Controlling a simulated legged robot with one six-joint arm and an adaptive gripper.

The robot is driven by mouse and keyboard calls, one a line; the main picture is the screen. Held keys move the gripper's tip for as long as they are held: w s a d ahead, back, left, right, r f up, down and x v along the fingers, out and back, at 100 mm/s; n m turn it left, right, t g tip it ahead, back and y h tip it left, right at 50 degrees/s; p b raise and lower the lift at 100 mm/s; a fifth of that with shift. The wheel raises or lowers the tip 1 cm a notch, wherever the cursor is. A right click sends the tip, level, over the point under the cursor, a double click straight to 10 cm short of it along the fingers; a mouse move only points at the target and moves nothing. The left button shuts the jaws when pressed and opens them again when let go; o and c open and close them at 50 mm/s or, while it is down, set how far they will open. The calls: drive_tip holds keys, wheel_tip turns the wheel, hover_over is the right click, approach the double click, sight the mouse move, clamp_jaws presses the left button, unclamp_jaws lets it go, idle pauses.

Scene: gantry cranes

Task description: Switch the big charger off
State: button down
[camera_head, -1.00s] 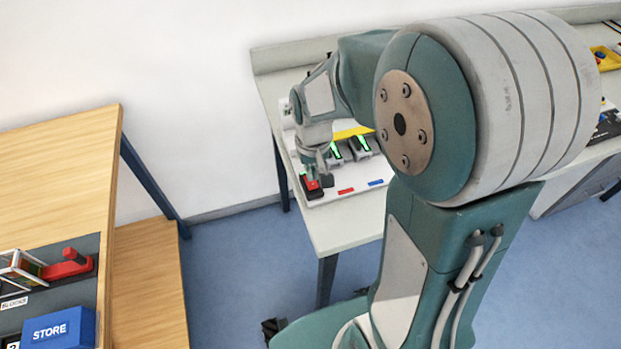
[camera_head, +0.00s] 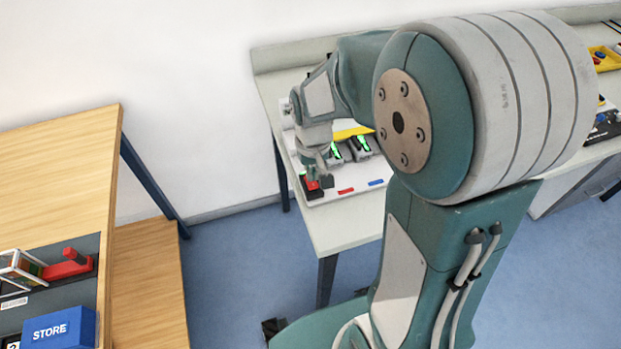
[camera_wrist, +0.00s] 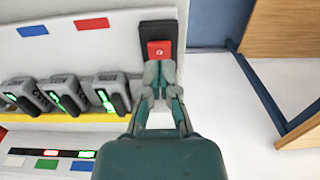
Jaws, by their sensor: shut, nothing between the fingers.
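The big charger is a white board (camera_head: 345,194) on the far table, with several grey battery packs (camera_wrist: 112,93) showing green lights. Its switch, a red rocker (camera_wrist: 159,50) in a black housing (camera_wrist: 157,29), sits at one end of the board; the red part also shows in the head view (camera_head: 311,183). My gripper (camera_wrist: 159,70) is shut and empty, its fingertips at the near edge of the red rocker. They look touching or very close; I cannot tell if they press it. In the head view my gripper (camera_head: 318,176) is partly hidden by my wrist.
Red and blue labels (camera_head: 346,191) mark the board's front edge. A wooden bench (camera_head: 60,160) stands at the left with a blue STORE box (camera_head: 62,329). A yellow tray (camera_head: 606,58) is at the far right. Blue floor lies between bench and table.

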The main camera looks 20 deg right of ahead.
sight(312, 185)
drive_tip(key=shift+f, duration=1.25)
idle(0.7)
drive_tip(key=shift+r, duration=3.55)
drive_tip(key=shift+s+r, duration=0.15)
drive_tip(key=shift+r, duration=0.1)
drive_tip(key=s+r+t, duration=0.5)
drive_tip(key=s+r, duration=0.5)
drive_tip(key=s, duration=0.4)
drive_tip(key=shift+r+t, duration=0.3)
drive_tip(key=shift+r, duration=0.1)
